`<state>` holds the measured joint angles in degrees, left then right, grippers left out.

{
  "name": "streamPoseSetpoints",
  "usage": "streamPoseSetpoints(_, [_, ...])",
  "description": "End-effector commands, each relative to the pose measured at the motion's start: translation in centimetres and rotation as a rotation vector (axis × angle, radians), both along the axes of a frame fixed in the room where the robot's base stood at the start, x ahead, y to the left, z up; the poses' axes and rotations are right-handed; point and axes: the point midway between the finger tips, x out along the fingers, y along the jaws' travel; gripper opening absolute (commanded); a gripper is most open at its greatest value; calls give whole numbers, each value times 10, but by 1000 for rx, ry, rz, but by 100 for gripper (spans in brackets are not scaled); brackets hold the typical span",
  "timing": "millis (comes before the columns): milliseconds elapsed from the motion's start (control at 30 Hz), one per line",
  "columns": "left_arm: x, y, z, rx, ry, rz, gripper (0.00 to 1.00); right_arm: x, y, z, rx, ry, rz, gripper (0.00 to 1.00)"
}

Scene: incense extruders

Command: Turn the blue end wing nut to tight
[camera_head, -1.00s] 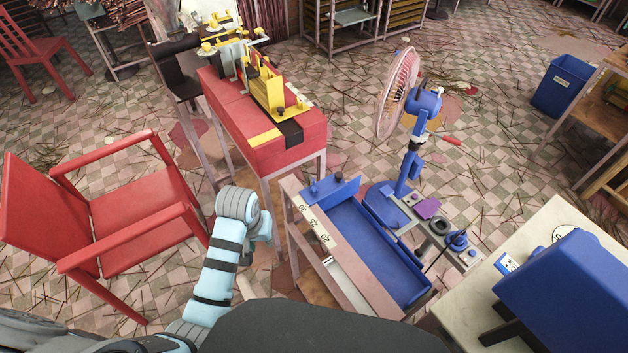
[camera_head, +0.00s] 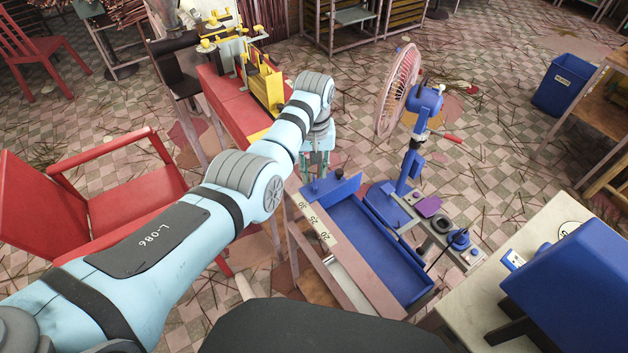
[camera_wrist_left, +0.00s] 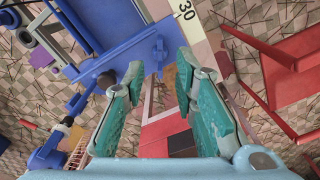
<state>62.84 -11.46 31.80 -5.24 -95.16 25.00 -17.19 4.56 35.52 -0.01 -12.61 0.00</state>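A blue trough (camera_head: 375,240) lies on the work stand, with a blue end plate (camera_head: 333,187) across its far end. Small blue knobs stand on this plate, one near its left end (camera_head: 313,188); which one is the end wing nut is hard to tell. My left gripper (camera_head: 317,170) points down just behind the plate. In the left wrist view its teal fingers (camera_wrist_left: 160,78) are apart with nothing held between them. My right gripper is not visible.
A wooden board with printed numbers (camera_head: 320,228) runs along the trough's left side. A blue fan (camera_head: 410,130) stands to the right. A red bench with a yellow fixture (camera_head: 265,85) is behind my arm. A red chair (camera_head: 120,205) stands left.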

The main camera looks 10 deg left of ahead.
Motion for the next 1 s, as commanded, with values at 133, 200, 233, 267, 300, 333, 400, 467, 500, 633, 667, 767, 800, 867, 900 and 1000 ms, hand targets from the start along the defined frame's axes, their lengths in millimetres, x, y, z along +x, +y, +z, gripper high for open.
streamPoseSetpoints(133, [0,0,-32,0,0,1,26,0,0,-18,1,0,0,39])
streamPoseSetpoints(200, [0,0,-37,0,-1,1,26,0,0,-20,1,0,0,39])
streamPoseSetpoints(233, [0,0,-37,0,0,1,26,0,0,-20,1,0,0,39])
streamPoseSetpoints(267, [0,0,-38,0,0,1,26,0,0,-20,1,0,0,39])
streamPoseSetpoints(300, [0,0,-38,-1,-1,1,26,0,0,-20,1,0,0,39])
streamPoseSetpoints(333, [0,0,-37,-1,-1,1,26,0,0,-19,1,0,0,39])
streamPoseSetpoints(400, [0,0,-37,-1,-1,1,26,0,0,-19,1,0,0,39])
streamPoseSetpoints(467, [0,0,-37,-1,-1,1,26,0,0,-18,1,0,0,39])
streamPoseSetpoints(500, [0,0,-36,-1,-1,1,19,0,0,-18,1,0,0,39])
streamPoseSetpoints(633, [0,0,-36,-1,-1,0,0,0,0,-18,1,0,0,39])
streamPoseSetpoints(667, [0,0,-36,-1,-1,1,0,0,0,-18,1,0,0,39])
streamPoseSetpoints(767, [0,0,-36,-1,-1,0,0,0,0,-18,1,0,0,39])
streamPoseSetpoints(800, [0,0,-36,-1,-1,0,0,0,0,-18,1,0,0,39])
streamPoseSetpoints(867, [0,0,-36,-1,-1,-1,0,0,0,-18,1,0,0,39])
streamPoseSetpoints(900, [0,0,-36,-1,-1,-4,0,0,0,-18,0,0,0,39])
streamPoseSetpoints(1000, [0,0,-36,-1,-1,-17,0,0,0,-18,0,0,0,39])
